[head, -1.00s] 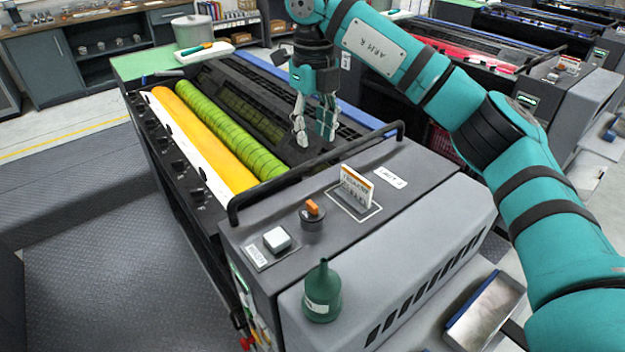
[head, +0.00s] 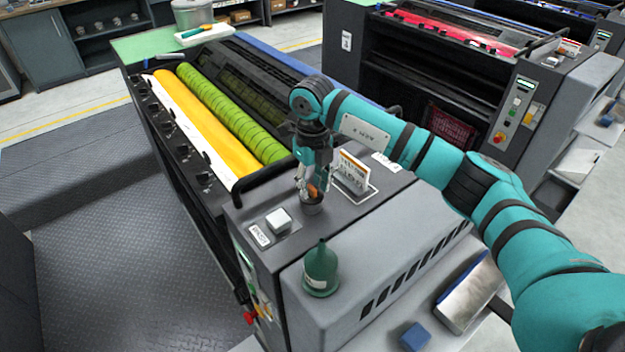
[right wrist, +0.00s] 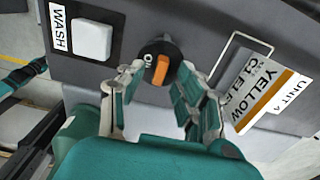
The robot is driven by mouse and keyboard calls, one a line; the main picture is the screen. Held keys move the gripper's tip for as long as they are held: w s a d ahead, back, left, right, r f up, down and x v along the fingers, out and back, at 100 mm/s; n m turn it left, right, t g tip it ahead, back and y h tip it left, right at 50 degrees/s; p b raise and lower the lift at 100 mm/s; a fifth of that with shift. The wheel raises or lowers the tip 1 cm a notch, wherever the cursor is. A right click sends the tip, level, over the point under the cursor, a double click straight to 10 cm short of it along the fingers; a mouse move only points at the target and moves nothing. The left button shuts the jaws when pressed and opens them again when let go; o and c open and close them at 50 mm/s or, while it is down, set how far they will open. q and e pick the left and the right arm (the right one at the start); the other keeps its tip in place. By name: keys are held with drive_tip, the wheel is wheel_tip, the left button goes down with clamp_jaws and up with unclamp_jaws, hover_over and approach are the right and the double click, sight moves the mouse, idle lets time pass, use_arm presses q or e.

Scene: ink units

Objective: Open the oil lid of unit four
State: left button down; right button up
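The oil lid (right wrist: 160,62) is a round black cap with an orange grip bar, on the grey end top of the near press (head: 400,205). Small lettering beside it in the right wrist view seems to read OIL. My right gripper (head: 308,188) is directly over the lid; its fingers stand apart in the right wrist view (right wrist: 151,88), one toward each side of the cap. The orange bar shows between them, and I see no clear contact.
A white square cap (head: 278,219) marked WASH is left of the lid. A standing card (head: 352,172) reading YELLOW is close on the right. A green oil can (head: 320,270) stands in front. A black rail (head: 262,180) lies behind.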

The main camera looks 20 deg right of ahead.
drive_tip(key=shift+f, duration=0.3)
clamp_jaws()
use_arm(q)
drive_tip(key=shift+s+r, duration=0.1)
drive_tip(key=shift+s, duration=0.15)
